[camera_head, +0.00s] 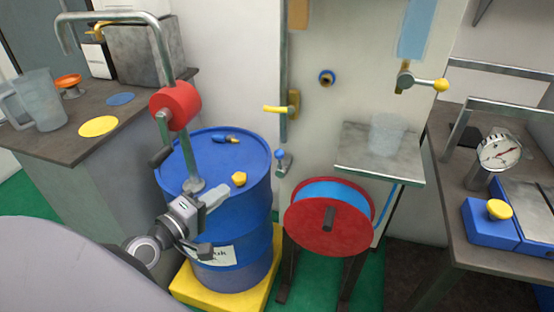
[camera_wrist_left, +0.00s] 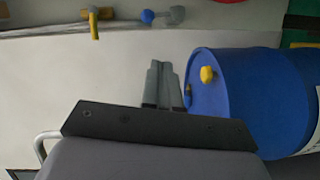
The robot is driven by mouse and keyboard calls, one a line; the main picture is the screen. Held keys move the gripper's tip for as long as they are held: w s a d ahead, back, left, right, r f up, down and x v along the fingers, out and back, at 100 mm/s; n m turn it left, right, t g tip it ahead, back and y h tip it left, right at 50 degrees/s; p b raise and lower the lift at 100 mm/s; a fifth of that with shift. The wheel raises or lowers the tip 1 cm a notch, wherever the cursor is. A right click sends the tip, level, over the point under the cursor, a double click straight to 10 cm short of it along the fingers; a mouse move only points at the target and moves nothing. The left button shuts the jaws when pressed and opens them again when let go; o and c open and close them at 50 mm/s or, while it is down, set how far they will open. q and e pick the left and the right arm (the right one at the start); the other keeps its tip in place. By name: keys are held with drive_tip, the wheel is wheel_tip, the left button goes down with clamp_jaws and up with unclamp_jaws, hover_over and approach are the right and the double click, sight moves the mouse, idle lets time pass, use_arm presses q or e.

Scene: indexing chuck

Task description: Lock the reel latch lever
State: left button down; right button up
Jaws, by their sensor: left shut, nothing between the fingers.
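The reel (camera_head: 312,229) has a red disc face and a blue wound band and stands low in front of the panel. A small lever with a blue knob (camera_head: 280,156), likely the latch lever, sits left of and above the reel. In the left wrist view this blue-knobbed lever (camera_wrist_left: 148,17) lies near the top edge. My left gripper (camera_head: 220,191) is in front of the blue drum, left of the lever and apart from it. Its fingers (camera_wrist_left: 160,66) are together and empty. My right gripper is not in view.
The blue drum (camera_head: 220,165) on a yellow base (camera_head: 225,296) stands close to my left gripper, with a pump pipe and red cylinder (camera_head: 175,105) above. A yellow handle (camera_head: 277,109) is above the lever. A grey shelf (camera_head: 380,165) juts out above the reel's right side.

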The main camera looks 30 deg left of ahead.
use_arm(q)
drive_tip(key=w+r+n, duration=0.1)
drive_tip(key=r+n, duration=0.1)
drive_tip(key=p, duration=0.2)
approach(276, 153)
drive_tip(key=w+a, duration=0.4)
drive_tip(key=shift+t, duration=0.3)
drive_tip(key=w+d, duration=0.1)
drive_tip(key=w+d+f+p, duration=0.1)
drive_tip(key=d, duration=0.1)
drive_tip(key=shift+w+d+f, duration=0.1)
drive_tip(key=shift+w+d, duration=0.1)
drive_tip(key=shift+w, duration=0.05)
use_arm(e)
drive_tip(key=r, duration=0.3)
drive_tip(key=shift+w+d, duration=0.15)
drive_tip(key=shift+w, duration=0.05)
use_arm(q)
drive_tip(key=shift+w+d+r, duration=0.25)
drive_tip(key=shift+d, duration=0.4)
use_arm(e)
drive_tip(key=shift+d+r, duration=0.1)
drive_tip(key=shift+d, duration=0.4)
use_arm(q)
drive_tip(key=shift+d, duration=0.1)
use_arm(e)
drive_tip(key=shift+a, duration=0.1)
